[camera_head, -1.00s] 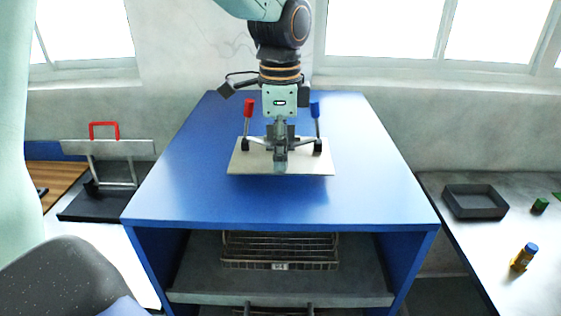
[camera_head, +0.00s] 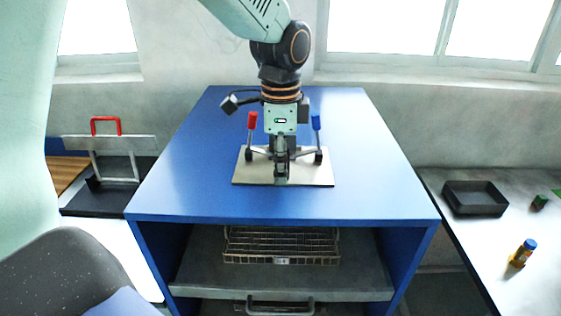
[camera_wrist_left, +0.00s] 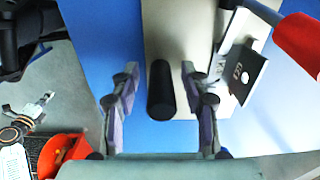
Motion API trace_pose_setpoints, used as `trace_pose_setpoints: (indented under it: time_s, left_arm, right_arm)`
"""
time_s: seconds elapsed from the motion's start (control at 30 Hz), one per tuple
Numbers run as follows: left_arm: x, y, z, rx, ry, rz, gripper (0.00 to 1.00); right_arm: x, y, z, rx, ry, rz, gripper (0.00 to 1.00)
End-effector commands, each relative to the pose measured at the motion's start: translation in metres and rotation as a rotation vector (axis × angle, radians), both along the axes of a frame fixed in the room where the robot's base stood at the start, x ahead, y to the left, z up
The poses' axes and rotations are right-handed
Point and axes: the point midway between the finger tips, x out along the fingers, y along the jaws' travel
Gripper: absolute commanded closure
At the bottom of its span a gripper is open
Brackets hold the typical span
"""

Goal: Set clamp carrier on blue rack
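The clamp carrier (camera_head: 242,178) is a flat pale plate with a red-handled clamp and a blue-handled clamp standing on it. It lies on top of the blue rack (camera_head: 200,190), near the middle. My left gripper (camera_head: 281,176) points down over the plate, between the two clamps. In the left wrist view its fingers (camera_wrist_left: 163,112) stand apart on either side of a black cylindrical grip (camera_wrist_left: 161,90), with gaps on both sides. The red handle (camera_wrist_left: 299,45) shows at the right there. My right gripper is not in view.
A wire basket (camera_head: 281,245) sits on the rack's shelf. At left, a pale panel with a red handle (camera_head: 105,126) stands on a black base. At right, a table (camera_head: 480,260) holds a dark tray (camera_head: 474,198) and a blue-capped yellow bottle (camera_head: 522,253). The rack top around the carrier is clear.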

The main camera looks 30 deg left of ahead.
Motion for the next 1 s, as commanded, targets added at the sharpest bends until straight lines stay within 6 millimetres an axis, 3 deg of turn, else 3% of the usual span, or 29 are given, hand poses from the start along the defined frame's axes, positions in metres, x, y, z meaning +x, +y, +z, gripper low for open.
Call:
trace_pose_setpoints:
  time_s: [0.23,0.37,0.8,1.0]
  left_arm:
    - [0.0,0.0,0.001,0.001,-0.001,0.0,0.54]
    - [0.001,0.0,0.011,0.001,-0.005,0.0,0.54]
    - [0.0,-0.001,0.095,0.001,-0.005,-0.001,0.54]
    - [-0.001,-0.001,0.118,0.0,-0.002,0.0,0.54]
  right_arm:
    - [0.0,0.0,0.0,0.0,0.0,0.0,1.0]
    - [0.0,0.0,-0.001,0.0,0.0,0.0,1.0]
    - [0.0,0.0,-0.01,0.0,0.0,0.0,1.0]
    - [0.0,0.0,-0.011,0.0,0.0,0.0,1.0]
